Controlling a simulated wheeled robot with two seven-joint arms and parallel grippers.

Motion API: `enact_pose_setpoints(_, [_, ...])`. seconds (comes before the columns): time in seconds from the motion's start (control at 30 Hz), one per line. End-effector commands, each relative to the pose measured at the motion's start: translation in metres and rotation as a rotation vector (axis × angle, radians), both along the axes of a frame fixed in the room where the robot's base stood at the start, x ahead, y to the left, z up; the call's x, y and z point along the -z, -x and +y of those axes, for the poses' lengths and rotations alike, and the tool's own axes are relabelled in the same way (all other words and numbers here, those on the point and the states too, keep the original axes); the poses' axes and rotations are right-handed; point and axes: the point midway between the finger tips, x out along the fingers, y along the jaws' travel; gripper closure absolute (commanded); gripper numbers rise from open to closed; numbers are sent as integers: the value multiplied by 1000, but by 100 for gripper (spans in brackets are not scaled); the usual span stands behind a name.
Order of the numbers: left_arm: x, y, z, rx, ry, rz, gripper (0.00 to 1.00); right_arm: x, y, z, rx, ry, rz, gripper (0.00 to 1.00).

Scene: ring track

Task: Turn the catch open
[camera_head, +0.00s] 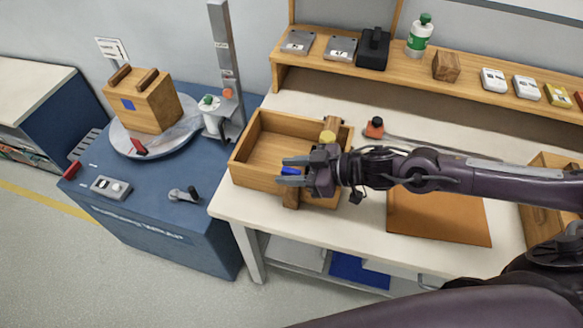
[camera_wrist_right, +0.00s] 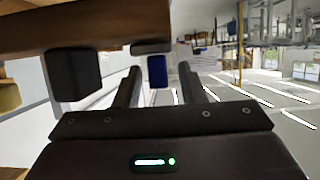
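A wooden box with an open top (camera_head: 250,130) stands at the left end of the white bench. A small blue tab (camera_head: 290,171), which looks like the catch, is at the box's front right part. My right gripper (camera_head: 283,170) is open, with its fingers on either side of the blue tab. In the right wrist view the blue tab (camera_wrist_right: 157,70) appears between the two fingers (camera_wrist_right: 158,87), with a gap on each side. The gripper hides part of the box. My left gripper is not in view.
A brown board (camera_head: 440,218) lies on the bench under my right forearm. An orange-topped tool (camera_head: 375,127) lies behind the gripper. A shelf (camera_head: 400,77) with several small items runs along the back. A blue machine (camera_head: 150,215) with a turntable stands left.

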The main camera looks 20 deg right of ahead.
Motion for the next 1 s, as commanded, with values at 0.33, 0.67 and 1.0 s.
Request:
enact_pose_setpoints(0.33, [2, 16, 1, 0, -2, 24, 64, 0, 0, 0, 0, 0, 0, 94])
enact_pose_setpoints(0.67, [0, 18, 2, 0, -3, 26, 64, 0, 1, 0, 16, 0, 1, 100])
enact_pose_setpoints(1.0, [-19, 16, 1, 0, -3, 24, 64, -2, 2, 1, 186, -3, 6, 100])
